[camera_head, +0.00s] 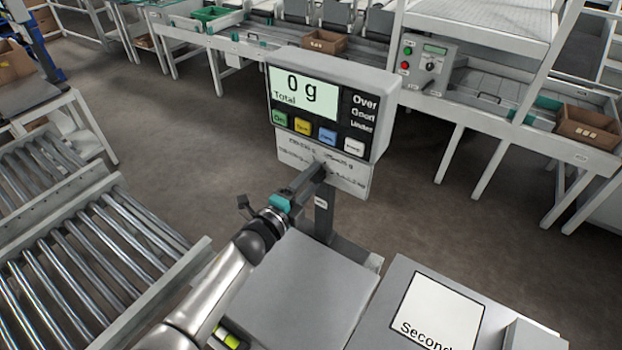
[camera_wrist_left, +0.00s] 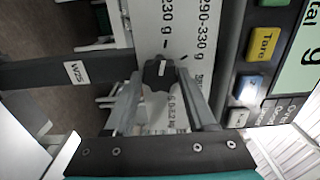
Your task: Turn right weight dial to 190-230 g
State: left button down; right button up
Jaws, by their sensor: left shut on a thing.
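The weighing scale's display (camera_head: 303,93) reads 0 g Total, above coloured buttons. Below it is a pale label plate (camera_head: 345,180) with printed weight ranges. My left gripper (camera_head: 321,171) reaches this plate and hides the dial in the head view. In the left wrist view, the black dial (camera_wrist_left: 159,73) sits between the two fingertips of my left gripper (camera_wrist_left: 160,78), which is shut on it. The dial carries a short white mark. Around it, parts of labels show, including "230 g", "290-330 g" and "6.0-6.2 kg". My right gripper is not in view.
The grey scale platform (camera_head: 302,290) lies below the display and looks bare. A tray with a "Second" sign (camera_head: 432,310) stands to its right. A roller conveyor (camera_head: 80,270) is at the left. Packing benches (camera_head: 480,110) stand behind, across open floor.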

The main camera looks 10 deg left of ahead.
pick_arm(q)
jog(key=shift+c, duration=1.2)
grip_release()
jog(key=v, duration=1.5)
jog(key=shift+s+p, duration=0.15)
jog(key=shift+p, duration=0.25)
jog(key=shift+f, duration=0.1)
